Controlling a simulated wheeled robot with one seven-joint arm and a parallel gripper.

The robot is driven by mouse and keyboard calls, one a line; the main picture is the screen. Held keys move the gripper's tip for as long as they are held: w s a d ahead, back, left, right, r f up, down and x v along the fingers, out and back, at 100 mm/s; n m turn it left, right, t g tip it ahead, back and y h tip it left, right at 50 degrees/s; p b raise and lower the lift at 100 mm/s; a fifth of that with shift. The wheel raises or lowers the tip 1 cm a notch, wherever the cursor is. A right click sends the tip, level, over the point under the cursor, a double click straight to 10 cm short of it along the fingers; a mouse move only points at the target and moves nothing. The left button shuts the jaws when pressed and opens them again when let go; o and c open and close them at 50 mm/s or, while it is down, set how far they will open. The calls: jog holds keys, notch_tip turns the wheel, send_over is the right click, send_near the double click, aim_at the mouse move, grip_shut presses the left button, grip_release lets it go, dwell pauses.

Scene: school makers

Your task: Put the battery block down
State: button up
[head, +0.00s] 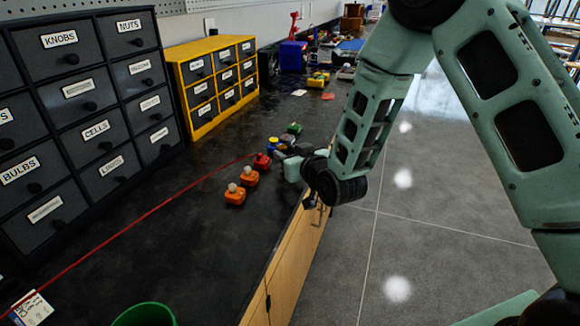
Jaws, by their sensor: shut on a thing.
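My gripper (283,149) is in the head view, low over the worktop near its right edge, with its fingers pointing left. It is shut on a small block at its fingertips, which I take to be the battery block; the fingers and wrist hide most of it. A blue and yellow piece (272,142) shows right at the fingertips. I cannot tell whether the held block touches the worktop.
A red block (262,161) and two orange blocks with pale knobs (249,177) stand in a row nearby. A green block (294,128) is just beyond. A red wire (150,212) crosses the dark worktop (185,255). Drawer cabinets (90,110) line the left.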

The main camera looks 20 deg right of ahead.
jog(key=shift+f, duration=1.9)
jog(key=shift+f, duration=0.1)
jog(key=shift+f+b, duration=0.15)
jog(key=shift+b, duration=0.15)
jog(key=o, duration=1.3)
